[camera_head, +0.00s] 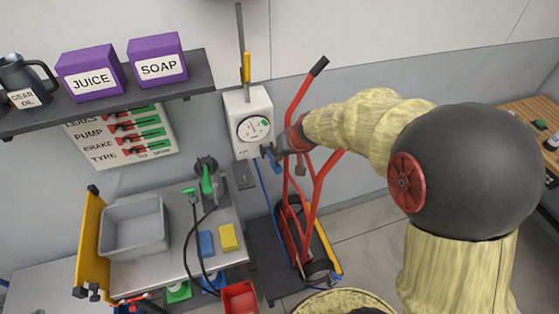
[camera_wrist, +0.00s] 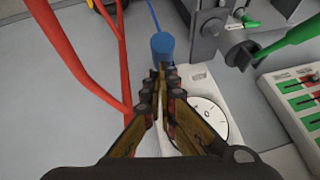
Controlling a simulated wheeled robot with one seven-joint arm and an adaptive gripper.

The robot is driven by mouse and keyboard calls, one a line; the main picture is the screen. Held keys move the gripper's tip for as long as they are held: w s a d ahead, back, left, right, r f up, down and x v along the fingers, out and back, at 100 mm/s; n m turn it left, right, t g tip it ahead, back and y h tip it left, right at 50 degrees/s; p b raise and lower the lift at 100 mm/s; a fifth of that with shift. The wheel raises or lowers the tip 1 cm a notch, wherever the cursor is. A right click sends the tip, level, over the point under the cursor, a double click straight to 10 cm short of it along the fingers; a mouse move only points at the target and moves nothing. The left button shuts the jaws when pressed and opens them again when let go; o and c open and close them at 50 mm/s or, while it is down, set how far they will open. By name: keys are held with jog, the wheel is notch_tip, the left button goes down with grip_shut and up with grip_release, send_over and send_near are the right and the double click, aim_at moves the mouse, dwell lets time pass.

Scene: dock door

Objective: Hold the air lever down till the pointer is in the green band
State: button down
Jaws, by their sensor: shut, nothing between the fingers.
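The white air unit (camera_head: 240,103) is on the wall with a round gauge (camera_head: 254,129). A green band shows at the gauge's upper right; the pointer is too small to read surely. The gauge (camera_wrist: 209,116) also shows in the wrist view, right of my fingers, partly covered. A blue cylindrical grip (camera_wrist: 162,44), seemingly the air lever's end, lies right at my fingertips; it also shows below the unit in the head view (camera_head: 276,166). My gripper (camera_head: 270,152) is shut and empty in front of the unit's lower right. Whether the fingertips (camera_wrist: 160,75) touch the grip is unclear.
A red hand truck (camera_head: 317,182) stands close beside my gripper. A blue hose (camera_head: 265,193) hangs below the unit. Left are a bench with a grey bin (camera_head: 133,227), a green-handled tool (camera_head: 206,180), and a shelf (camera_head: 110,108) with purple boxes.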

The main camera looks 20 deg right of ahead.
jog(key=b, duration=0.1)
jog(key=f+b, duration=0.1)
jog(key=b, duration=0.1)
jog(key=shift+s+f, duration=0.3)
jog(key=shift+s, duration=0.1)
jog(key=s+f+b, duration=0.1)
jog(key=f+b, duration=0.1)
jog(key=b, duration=0.1)
jog(key=shift+s+b, duration=0.15)
jog(key=shift+b, duration=0.2)
jog(key=shift+s+f, duration=0.1)
dwell(2.4)
dwell(1.7)
jog(key=shift+r, duration=0.35)
jog(key=p+v, duration=0.4)
jog(key=v, duration=0.8)
jog(key=shift+s+d+r, duration=0.25)
jog(key=shift+d, duration=0.05)
